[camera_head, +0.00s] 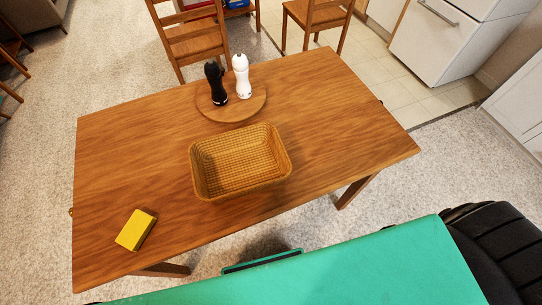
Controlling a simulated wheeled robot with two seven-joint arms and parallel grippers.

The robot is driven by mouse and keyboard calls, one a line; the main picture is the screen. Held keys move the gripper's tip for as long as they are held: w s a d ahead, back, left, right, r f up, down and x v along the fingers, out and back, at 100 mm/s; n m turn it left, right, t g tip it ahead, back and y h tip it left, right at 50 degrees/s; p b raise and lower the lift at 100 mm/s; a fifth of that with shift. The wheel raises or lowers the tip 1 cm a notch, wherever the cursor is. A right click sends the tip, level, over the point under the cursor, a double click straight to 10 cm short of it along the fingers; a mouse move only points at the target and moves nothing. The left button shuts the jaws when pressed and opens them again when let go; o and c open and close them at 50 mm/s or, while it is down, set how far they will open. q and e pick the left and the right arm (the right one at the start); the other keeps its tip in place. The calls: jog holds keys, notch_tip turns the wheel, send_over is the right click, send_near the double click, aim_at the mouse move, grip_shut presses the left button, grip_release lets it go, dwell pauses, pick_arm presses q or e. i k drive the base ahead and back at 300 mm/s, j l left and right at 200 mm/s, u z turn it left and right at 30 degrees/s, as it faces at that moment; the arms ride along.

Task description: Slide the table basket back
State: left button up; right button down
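A wicker basket (240,163), rectangular and empty, sits upright near the middle of the wooden table (340,112), close to its near edge. Just behind it is a round wooden board (231,116). Neither of my grippers shows in the head view, so I cannot see whether they are open or shut.
A black mill (216,84) and a white mill (241,76) stand on the round board. A yellow box-like object (136,230) lies at the table's front left. The table is clear at right and back left. Wooden chairs (194,38) stand behind it.

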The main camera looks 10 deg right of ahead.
aim_at(233, 164)
jog(key=k+j+z, duration=0.2)
jog(key=k, duration=0.95)
